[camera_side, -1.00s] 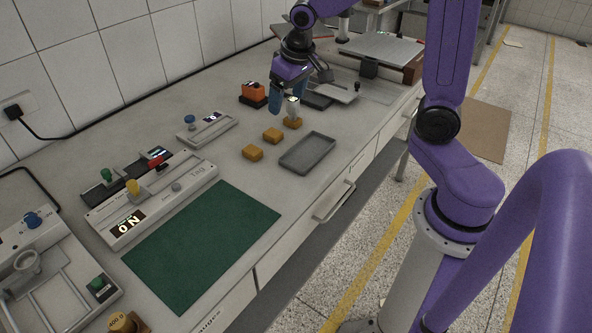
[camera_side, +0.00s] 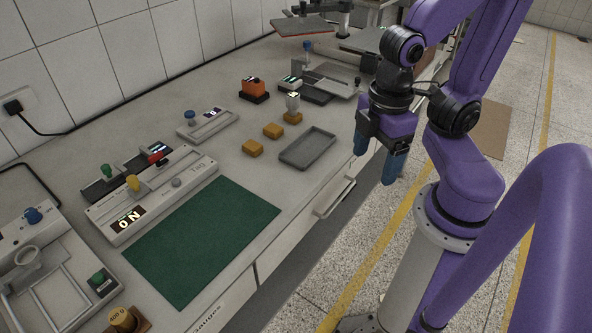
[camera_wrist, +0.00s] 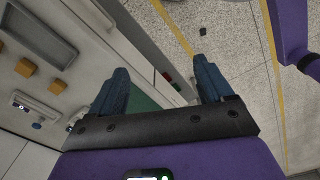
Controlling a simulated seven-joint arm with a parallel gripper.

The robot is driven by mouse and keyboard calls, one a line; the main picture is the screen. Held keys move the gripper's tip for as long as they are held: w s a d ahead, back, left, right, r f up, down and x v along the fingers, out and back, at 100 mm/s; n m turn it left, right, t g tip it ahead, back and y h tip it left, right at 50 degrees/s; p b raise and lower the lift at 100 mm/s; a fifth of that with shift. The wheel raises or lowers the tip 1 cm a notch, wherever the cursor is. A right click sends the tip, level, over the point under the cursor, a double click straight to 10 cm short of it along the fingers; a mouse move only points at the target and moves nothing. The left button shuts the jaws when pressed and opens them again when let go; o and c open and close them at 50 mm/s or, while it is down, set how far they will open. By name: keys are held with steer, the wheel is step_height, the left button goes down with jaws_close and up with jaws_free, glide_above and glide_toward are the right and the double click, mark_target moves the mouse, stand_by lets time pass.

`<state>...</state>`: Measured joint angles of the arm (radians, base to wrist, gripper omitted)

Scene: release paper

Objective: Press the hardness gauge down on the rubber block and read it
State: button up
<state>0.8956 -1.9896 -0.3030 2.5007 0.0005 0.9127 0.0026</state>
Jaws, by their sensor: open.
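A small pale upright device (camera_side: 293,102), which looks like the hardness gauge, stands on a tan block (camera_side: 292,118) on the bench. Its readout is too small to read.
A grey tray (camera_side: 308,148) lies right of the blocks. An orange device on a black base (camera_side: 254,89) stands behind them. Switch panels (camera_side: 150,195) and a green mat (camera_side: 203,240) fill the nearer bench. A raised plate (camera_side: 304,26) stands at the far end.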

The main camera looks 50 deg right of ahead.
steer(key=shift+o, duration=0.3)
stand_by(0.6)
steer(key=o, duration=0.3)
steer(key=w+d+r+m, duration=0.1)
steer(key=w+r+m, duration=0.2)
steer(key=w+m, duration=0.7)
steer(key=w+d+r+m, duration=0.1)
steer(key=w+r+m, duration=0.35)
steer(key=w, duration=1.05)
steer(key=w+d+m, duration=0.6)
steer(key=d+m, duration=0.2)
steer(key=d, duration=0.4)
steer(key=w+d+m, duration=0.7)
steer(key=d+m, duration=0.1)
steer(key=d, duration=0.4)
step_height(320, 180, down, 10)
steer(key=shift+s+r, duration=0.1)
steer(key=shift+s, duration=0.05)
steer(key=shift+r, duration=0.1)
